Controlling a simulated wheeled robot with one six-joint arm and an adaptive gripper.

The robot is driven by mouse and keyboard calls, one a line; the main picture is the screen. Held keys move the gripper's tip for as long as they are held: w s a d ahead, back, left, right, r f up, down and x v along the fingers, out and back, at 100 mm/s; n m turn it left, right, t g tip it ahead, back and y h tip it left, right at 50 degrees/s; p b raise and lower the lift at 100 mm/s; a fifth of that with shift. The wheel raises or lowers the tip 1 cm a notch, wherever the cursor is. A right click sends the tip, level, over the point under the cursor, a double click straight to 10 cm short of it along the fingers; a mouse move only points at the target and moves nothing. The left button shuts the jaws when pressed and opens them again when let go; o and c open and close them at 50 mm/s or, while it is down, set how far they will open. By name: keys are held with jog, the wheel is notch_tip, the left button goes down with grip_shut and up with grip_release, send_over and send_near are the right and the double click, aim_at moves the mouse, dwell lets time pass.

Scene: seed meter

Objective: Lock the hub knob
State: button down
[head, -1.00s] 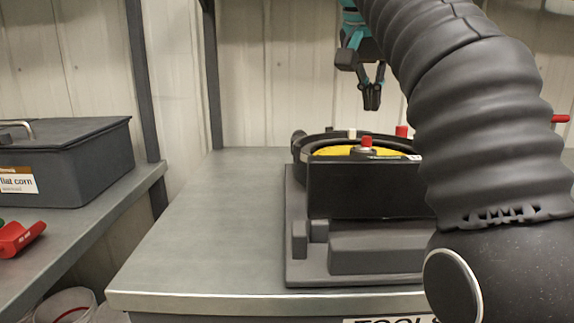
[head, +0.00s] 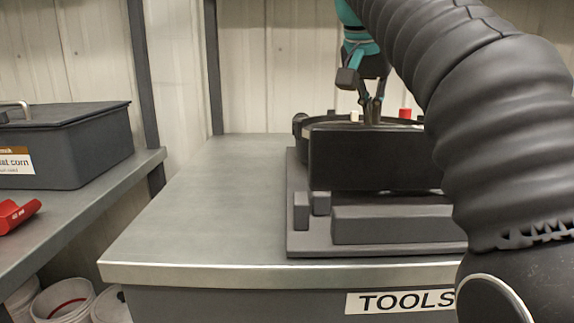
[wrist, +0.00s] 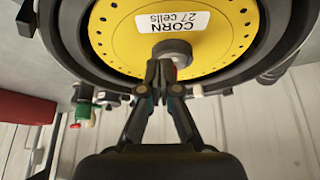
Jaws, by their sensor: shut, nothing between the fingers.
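The seed meter housing (head: 375,160) stands on its grey base at the right of the bench. In the wrist view its yellow seed disc (wrist: 120,38) shows a "CORN 27 cells" label. The hub knob (wrist: 180,47) is a dark grey round piece at the disc's middle; the head view hides it. My gripper (wrist: 166,68) is shut and empty, pointing at the hub. Its fingertips overlap the hub's lower edge in the wrist view; I cannot tell whether they touch. In the head view my gripper (head: 373,118) reaches down to the housing's top edge.
A red part (head: 405,113) and a small white part (head: 354,115) stick up at the meter's rim. The bench top (head: 200,215) left of the meter is clear. A grey lidded corn box (head: 75,150) and a red item (head: 14,214) sit on the left shelf.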

jog(key=shift+w+d+p, duration=0.1)
jog(key=shift+w+p, duration=0.4)
jog(key=shift+w, duration=0.1)
dwell(0.8)
jog(key=shift+a+p, duration=0.2)
jog(key=shift+p, duration=0.35)
dwell(0.3)
jog(key=shift+w+a+p, duration=0.25)
jog(key=shift+a+p, duration=0.05)
jog(key=shift+p, duration=0.7)
dwell(0.3)
jog(key=shift+s, duration=0.1)
jog(key=shift+s+a+r, duration=0.1)
jog(key=shift+s+a, duration=0.1)
jog(key=shift+a, duration=0.05)
jog(key=shift+w+r, duration=0.15)
jog(key=shift+r, duration=2.75)
jog(key=shift+d, duration=0.1)
